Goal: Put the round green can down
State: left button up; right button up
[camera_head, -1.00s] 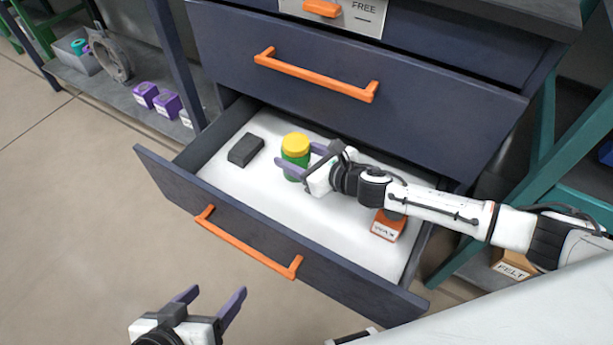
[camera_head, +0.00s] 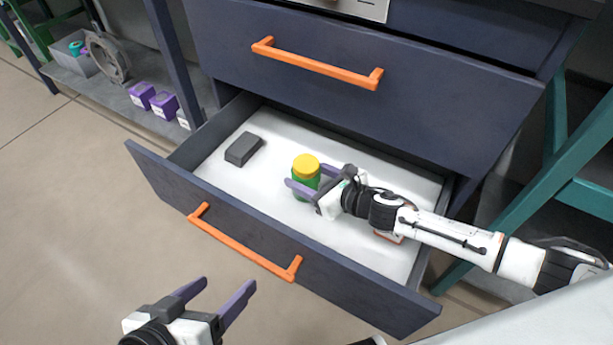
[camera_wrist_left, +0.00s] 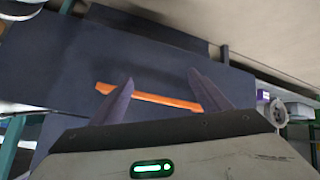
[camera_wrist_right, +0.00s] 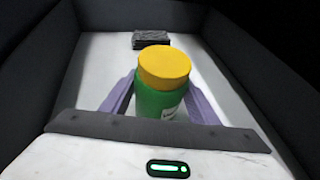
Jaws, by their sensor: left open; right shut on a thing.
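The round green can (camera_head: 300,187) with a yellow lid is inside the open drawer, near its middle. It also shows upright in the right wrist view (camera_wrist_right: 160,102), between the two purple fingers. My right gripper (camera_head: 311,179) is shut on it, with one finger on each side. I cannot tell whether the can's base touches the drawer floor (camera_head: 300,133). My left gripper (camera_head: 221,294) is open and empty, outside the drawer in front of its face.
A dark grey block (camera_head: 243,149) lies in the drawer's left part. An orange box (camera_head: 390,236) is mostly hidden under my right arm. The drawer front (camera_head: 330,292) has an orange handle (camera_head: 243,247). A closed drawer (camera_head: 430,110) is above. White drawer floor is clear around the can.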

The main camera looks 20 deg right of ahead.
jog(key=o, duration=1.4)
jog(key=shift+s+d+r, duration=0.1)
jog(key=shift+s, duration=0.1)
pick_arm(q)
jog(key=a+f+p, duration=0.1)
jog(key=a+f+y+p, duration=0.1)
jog(key=p, duration=0.1)
jog(key=shift+s+g, duration=0.4)
pick_arm(e)
jog(key=v, duration=1.1)
jog(key=shift+s+r, duration=0.15)
jog(key=shift+s, duration=0.1)
jog(key=shift+d, duration=0.1)
